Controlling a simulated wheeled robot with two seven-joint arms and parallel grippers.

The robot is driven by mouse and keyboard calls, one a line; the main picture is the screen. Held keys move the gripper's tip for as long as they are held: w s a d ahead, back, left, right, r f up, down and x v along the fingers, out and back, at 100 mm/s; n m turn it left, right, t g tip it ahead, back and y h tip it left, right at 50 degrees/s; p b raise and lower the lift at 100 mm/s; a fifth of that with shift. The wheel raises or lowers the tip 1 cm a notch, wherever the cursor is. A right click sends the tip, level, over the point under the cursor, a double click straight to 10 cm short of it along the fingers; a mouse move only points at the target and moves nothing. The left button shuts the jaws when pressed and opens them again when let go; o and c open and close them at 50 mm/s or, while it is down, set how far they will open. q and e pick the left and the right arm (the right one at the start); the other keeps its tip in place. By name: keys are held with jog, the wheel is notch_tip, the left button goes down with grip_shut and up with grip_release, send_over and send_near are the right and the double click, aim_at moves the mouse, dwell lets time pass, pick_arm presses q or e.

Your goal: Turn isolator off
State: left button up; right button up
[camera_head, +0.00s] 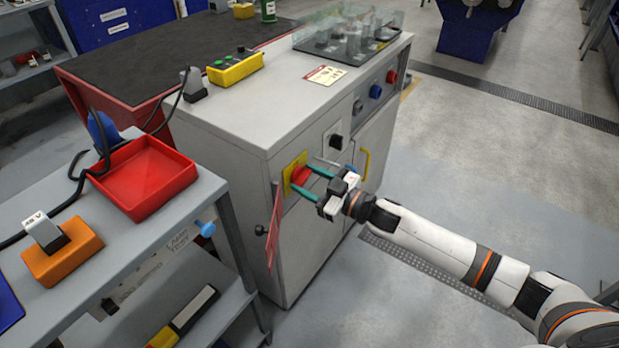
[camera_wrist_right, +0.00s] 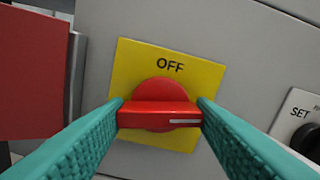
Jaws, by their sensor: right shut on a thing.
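The isolator is a red knob (camera_wrist_right: 160,92) on a yellow plate (camera_wrist_right: 207,73) marked OFF, on the grey cabinet's side. Its red bar handle (camera_wrist_right: 155,117) lies about level in the right wrist view, with a white line towards its right end. In the head view the plate (camera_head: 287,180) and the knob (camera_head: 301,175) sit near the cabinet's left front corner. My right gripper (camera_wrist_right: 160,110) is shut on the handle, one teal finger at each end; it also shows in the head view (camera_head: 303,178). My left gripper is not in view.
A red panel (camera_head: 274,228) hangs left of the plate. A black selector knob (camera_head: 336,142) and a yellow door handle (camera_head: 365,164) are to the right. A shelf table with a red tray (camera_head: 190,168) stands left. Floor (camera_head: 480,180) is clear at right.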

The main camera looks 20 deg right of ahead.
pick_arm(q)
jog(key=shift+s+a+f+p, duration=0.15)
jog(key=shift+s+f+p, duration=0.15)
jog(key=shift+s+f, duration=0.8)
pick_arm(e)
jog(key=n, duration=1.4)
jog(key=shift+f+n, duration=0.1)
jog(key=shift+n, duration=0.2)
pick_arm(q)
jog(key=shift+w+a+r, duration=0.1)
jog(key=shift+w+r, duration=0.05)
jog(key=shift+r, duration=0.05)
pick_arm(e)
jog(key=o, duration=0.8)
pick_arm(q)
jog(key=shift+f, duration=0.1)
pick_arm(e)
jog(key=shift+o, duration=0.9)
